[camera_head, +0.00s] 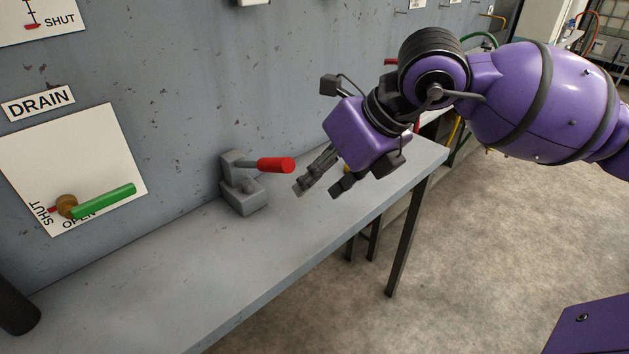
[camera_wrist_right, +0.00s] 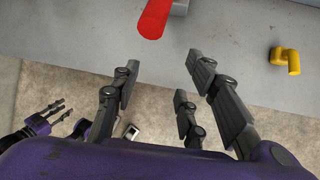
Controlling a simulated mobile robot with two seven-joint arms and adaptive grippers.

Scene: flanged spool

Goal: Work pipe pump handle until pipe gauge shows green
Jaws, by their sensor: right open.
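The pump is a small grey block (camera_head: 242,190) on the bench against the wall, with a red handle (camera_head: 276,165) sticking out to the right. My right gripper (camera_head: 318,188) is open and empty, just right of the handle and apart from it. In the right wrist view the red handle (camera_wrist_right: 154,18) shows at the top, beyond the gap between my open fingers (camera_wrist_right: 160,75). A second purple gripper, my left one (camera_wrist_right: 52,112), shows small at the lower left of that view; its opening is unclear. No pipe gauge can be made out.
The grey bench (camera_head: 300,240) runs along the wall, its surface clear before the pump. A green drain lever (camera_head: 104,201) is on a white plate (camera_head: 60,150) at left. A yellow elbow-shaped piece (camera_wrist_right: 285,58) lies on the bench. Concrete floor is free at right.

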